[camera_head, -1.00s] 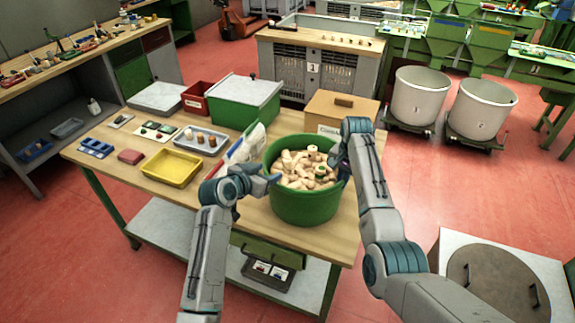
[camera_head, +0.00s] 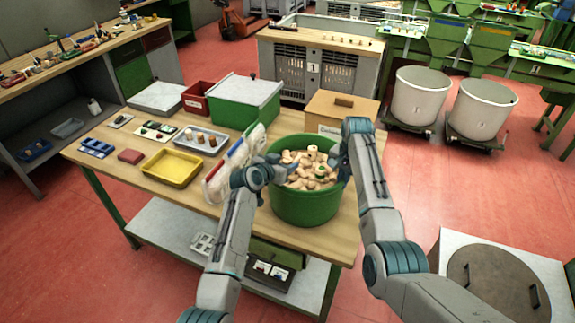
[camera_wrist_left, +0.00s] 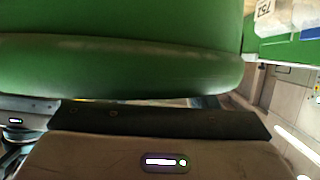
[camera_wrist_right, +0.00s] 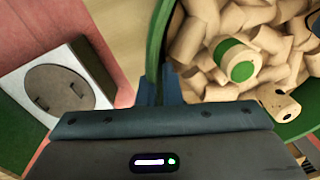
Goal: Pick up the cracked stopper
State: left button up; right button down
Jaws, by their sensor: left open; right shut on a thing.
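A green tub (camera_head: 305,208) full of cork stoppers (camera_head: 303,172) stands at the table's front right. In the right wrist view, one stopper has a green end (camera_wrist_right: 238,62). A nearby stopper (camera_wrist_right: 281,104) has a dark spot on its end and dark marks on its side. I cannot tell which stopper is cracked. My right gripper (camera_head: 337,163) is shut on the tub's right rim; its fingers (camera_wrist_right: 158,92) straddle the rim. My left gripper (camera_head: 287,168) is open at the tub's left rim. The tub's green wall (camera_wrist_left: 120,65) fills much of the left wrist view; the fingertips are hidden there.
A bare strip of table (camera_head: 150,190) runs along the front left.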

aim_at(285, 162)
pick_arm(q)
jog(key=shift+w+d+f, duration=0.15)
jog(key=shift+w+d, duration=0.05)
jog(key=shift+w, duration=0.2)
jog(key=c, duration=1)
notch_tip(285, 162, up, 10)
pick_arm(e)
jog(key=c, duration=1.5)
grip_release()
jog(key=shift+r, duration=0.1)
